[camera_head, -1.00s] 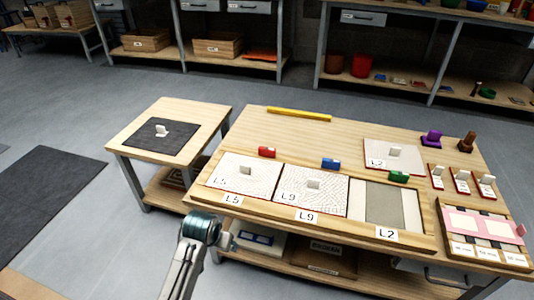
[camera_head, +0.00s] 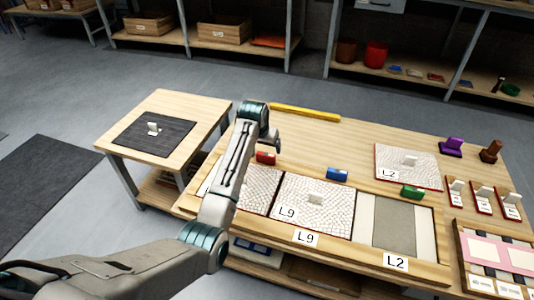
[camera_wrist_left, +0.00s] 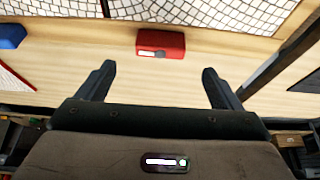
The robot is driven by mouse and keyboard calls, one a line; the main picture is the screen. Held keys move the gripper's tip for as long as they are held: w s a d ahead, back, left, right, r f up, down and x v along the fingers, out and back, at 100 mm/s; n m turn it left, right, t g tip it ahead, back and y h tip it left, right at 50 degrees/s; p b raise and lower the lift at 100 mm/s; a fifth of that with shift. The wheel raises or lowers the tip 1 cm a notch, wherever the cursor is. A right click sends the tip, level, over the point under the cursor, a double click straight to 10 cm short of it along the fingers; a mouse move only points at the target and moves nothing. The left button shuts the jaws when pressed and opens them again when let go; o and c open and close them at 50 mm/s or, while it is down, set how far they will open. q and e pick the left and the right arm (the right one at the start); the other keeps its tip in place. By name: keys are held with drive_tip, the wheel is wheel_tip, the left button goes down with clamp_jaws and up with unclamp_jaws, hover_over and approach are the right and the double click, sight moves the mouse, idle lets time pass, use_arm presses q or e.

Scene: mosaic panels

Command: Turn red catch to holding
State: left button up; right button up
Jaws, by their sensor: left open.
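The red catch (camera_head: 266,158) is a small red block at the back edge of the panel frame, behind the left panel. In the left wrist view the red catch (camera_wrist_left: 161,44) lies ahead of and between my open fingers, with a light mark on its near face. My left gripper (camera_head: 275,141) is just behind and above the catch in the head view. In the wrist view the left gripper (camera_wrist_left: 157,84) is open and empty, apart from the catch. My arm hides most of the L5 panel (camera_head: 262,190). My right gripper is not in view.
A blue catch (camera_head: 337,174) and a green catch (camera_head: 412,192) sit farther right along the frame. A yellow bar (camera_head: 305,113) lies at the table's back edge.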

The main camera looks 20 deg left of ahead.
sight(266, 155)
use_arm(q)
drive_tip(key=b+x, duration=0.1)
drive_tip(key=x, duration=0.7)
drive_tip(key=shift+f, duration=0.2)
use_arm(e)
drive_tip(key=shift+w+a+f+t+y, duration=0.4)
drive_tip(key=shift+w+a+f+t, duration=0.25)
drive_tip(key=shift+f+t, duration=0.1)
use_arm(q)
drive_tip(key=c, duration=1)
